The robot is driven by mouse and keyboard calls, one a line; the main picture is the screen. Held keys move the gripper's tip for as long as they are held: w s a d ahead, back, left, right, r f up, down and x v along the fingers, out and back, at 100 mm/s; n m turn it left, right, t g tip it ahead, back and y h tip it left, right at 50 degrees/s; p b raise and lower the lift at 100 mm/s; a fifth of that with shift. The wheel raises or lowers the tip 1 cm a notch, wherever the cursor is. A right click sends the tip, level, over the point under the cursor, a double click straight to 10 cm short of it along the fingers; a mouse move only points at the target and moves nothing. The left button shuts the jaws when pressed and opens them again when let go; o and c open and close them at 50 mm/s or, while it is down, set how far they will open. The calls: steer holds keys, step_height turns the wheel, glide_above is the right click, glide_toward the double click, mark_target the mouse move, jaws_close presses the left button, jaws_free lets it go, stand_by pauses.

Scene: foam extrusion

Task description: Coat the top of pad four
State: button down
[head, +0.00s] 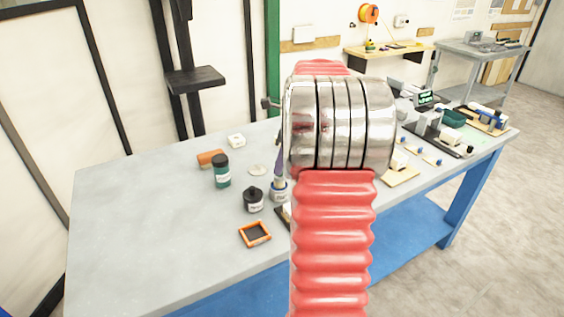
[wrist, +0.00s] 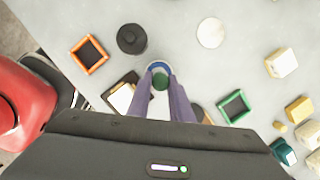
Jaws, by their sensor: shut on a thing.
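My gripper (wrist: 165,88) has its purple fingers closed on a small green-topped item (wrist: 159,80) in the wrist view. A blue-and-white ring (wrist: 158,67) shows around the item's far side. In the head view my gripper (head: 279,172) is partly hidden by my arm, just above a pale cylinder with a blue band (head: 279,195) on the table. I cannot tell whether the item is clear of the ring. A dark pad in an orange frame (head: 255,234) also shows in the wrist view (wrist: 89,54). A dark pad in a green frame (wrist: 234,106) lies right of the fingers. No pad number is readable.
A black jar (head: 253,200), a dark green bottle (head: 221,171), a pale disc (head: 257,169) and an orange-brown block (head: 210,158) stand nearby on the grey table (head: 130,220). A white piece on a black base (wrist: 122,97) sits left of the fingers. The table's left side is clear.

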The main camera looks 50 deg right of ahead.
steer(key=shift+f, duration=0.4)
stand_by(1.5)
steer(key=shift+w+a+v, duration=0.1)
steer(key=shift+w+v, duration=0.15)
steer(key=shift+v, duration=0.9)
steer(key=shift+w+a+v, duration=0.15)
steer(key=shift+w+v, duration=0.1)
steer(key=shift+v, duration=0.95)
steer(key=shift+w+a+v, duration=0.1)
steer(key=shift+w+v, duration=0.15)
steer(key=shift+v, duration=0.9)
steer(key=shift+r, duration=0.2)
